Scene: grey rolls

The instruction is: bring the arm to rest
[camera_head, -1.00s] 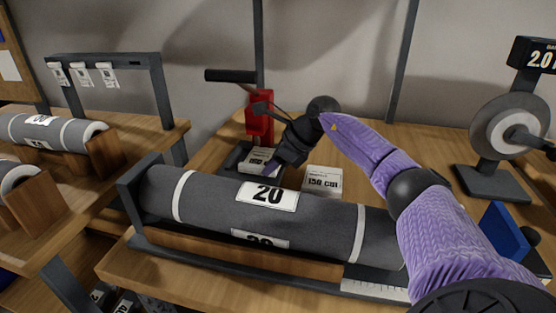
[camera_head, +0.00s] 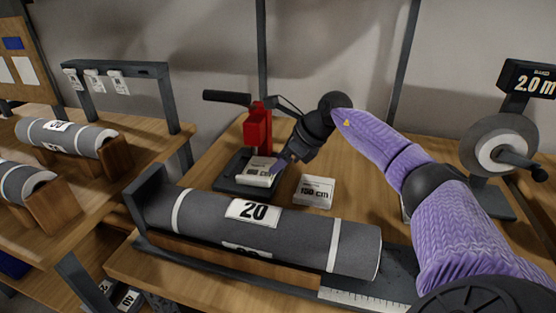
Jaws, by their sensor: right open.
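My right arm, in a purple sleeve, comes in from the right. Its dark gripper (camera_head: 275,167) is at the foot of the red lever press (camera_head: 257,128), above or beside a small white stack of cards (camera_head: 256,175). The fingertips are small and partly lost against the press, and I see nothing clearly held between them. My left gripper is out of view.
A 150 cm card block (camera_head: 315,191) stands right of the press. A measuring device with a round wheel (camera_head: 495,150) and a "2.0 m" display (camera_head: 530,80) is at the right. More grey rolls (camera_head: 66,136) lie at the left. Bench surface shows behind the 20 roll.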

